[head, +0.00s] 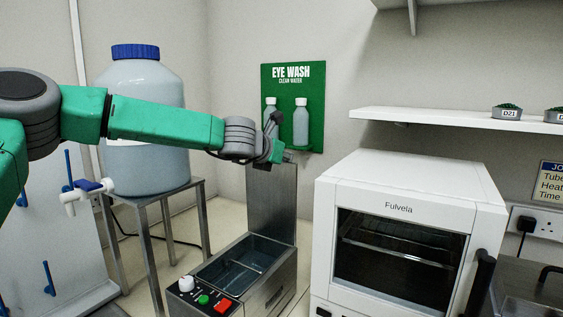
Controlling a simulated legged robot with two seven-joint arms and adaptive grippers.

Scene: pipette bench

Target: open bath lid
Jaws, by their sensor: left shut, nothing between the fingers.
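The water bath (258,285) is a steel box on the floor side of the view, with a white knob and green and red buttons on its front panel. Its lid (272,205) stands upright at the back edge, and the bath's inside shows open with water-like blue-grey contents. My left gripper (277,145) is shut and empty at the top edge of the raised lid. Whether it touches the lid I cannot tell. My right gripper is not in view.
A white Fulvela oven (405,200) stands close to the right of the bath. A large blue-capped carboy (150,165) sits on a metal stand (170,205) at left. An eye wash board (310,85) hangs behind my gripper. A shelf (450,119) is at right.

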